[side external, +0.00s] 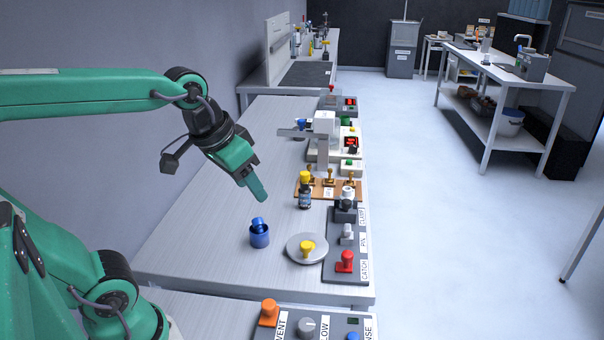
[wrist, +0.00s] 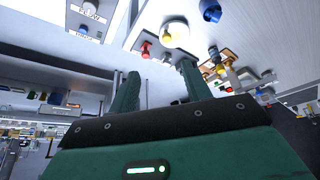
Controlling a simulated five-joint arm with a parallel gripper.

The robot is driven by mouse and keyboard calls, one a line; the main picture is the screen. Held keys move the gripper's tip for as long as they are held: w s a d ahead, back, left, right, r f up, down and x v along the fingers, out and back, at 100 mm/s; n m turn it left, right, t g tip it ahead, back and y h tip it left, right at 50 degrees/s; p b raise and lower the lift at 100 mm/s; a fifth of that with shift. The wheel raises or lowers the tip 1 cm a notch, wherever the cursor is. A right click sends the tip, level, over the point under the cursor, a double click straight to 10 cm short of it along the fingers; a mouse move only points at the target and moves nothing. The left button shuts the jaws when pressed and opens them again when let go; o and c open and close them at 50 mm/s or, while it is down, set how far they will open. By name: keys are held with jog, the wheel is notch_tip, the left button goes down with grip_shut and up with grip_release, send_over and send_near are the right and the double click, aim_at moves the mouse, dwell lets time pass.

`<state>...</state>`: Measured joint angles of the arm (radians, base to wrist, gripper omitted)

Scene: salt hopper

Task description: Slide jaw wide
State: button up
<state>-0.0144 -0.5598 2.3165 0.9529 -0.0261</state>
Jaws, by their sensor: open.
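My gripper (side external: 262,196) hangs above the grey bench (side external: 200,220), pointing down and to the right. In the wrist view its two green fingers (wrist: 159,72) stand apart with nothing held between them. I cannot make out any separate sliding jaw among the bench items.
A labelled panel (side external: 335,272) with red, white and black knobs lies along the right edge. A dark yellow-capped bottle (side external: 305,198) and a wooden stamp rack (side external: 318,194) stand behind. A second panel (side external: 335,320) is in front. The bench's left side is clear.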

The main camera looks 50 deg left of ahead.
jog(key=w+a+r+n+g, duration=0.1)
jog(key=w+r, duration=0.1)
jog(key=w, duration=0.9)
jog(key=n+g, duration=0.2)
jog(key=g, duration=0.2)
send_over(347, 201)
notch_tip(347, 201, down, 15)
jog(key=shift+w+a+r, duration=0.1)
jog(key=shift+f, duration=3.95)
